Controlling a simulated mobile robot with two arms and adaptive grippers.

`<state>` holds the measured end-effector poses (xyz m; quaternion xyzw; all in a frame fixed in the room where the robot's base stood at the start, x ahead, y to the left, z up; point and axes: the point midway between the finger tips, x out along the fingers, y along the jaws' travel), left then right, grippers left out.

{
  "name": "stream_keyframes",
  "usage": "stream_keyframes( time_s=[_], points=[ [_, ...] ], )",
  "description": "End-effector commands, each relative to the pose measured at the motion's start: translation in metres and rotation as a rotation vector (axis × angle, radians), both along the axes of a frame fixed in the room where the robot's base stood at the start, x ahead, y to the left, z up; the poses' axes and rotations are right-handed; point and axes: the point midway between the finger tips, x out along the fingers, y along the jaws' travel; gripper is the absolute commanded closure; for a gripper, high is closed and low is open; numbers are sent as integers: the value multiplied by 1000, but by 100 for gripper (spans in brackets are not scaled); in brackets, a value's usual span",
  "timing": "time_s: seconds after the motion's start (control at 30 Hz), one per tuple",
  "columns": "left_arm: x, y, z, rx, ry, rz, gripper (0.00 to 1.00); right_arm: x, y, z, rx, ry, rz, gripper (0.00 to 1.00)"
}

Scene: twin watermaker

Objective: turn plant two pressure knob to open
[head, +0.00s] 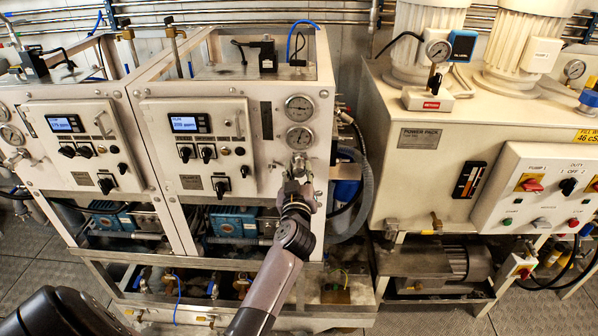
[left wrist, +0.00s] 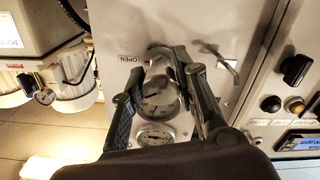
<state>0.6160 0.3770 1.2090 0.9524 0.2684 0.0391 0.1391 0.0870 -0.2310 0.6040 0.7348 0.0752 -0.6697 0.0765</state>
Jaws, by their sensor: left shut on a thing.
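The pressure knob is a silver round knob (left wrist: 158,92) on a pale panel, seen in the left wrist view. A small OPEN label (left wrist: 130,58) is beside it. My left gripper (left wrist: 163,85) has its dark fingers on either side of the knob and is shut on it. In the head view my left gripper (head: 298,186) is at the right-hand watermaker cabinet (head: 264,155), below two round gauges (head: 299,121). There it hides most of the knob. Which way the knob is turned cannot be told. My right gripper is not in view.
A control panel (head: 199,150) with a display and dark knobs is left of my gripper. A grey hose (head: 361,195) loops close on its right. The power pack (head: 430,180) stands further right. A second watermaker cabinet (head: 75,150) stands at the left.

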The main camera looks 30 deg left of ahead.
Motion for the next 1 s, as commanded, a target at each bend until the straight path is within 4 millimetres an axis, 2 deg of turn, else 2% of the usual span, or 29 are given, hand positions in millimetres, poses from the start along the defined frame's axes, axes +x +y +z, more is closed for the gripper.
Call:
stream_keyframes(
  time_s=[0.2, 0.57, 1.0],
  points=[
    [0, 0, 0, 0, 0, 0, 100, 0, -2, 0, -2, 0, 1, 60],
    [0, 0, 0, -61, -37, 1, 100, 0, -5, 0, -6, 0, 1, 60],
    [0, 0, 0, -366, -224, 1, 100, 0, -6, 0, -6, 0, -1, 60]
  ],
)
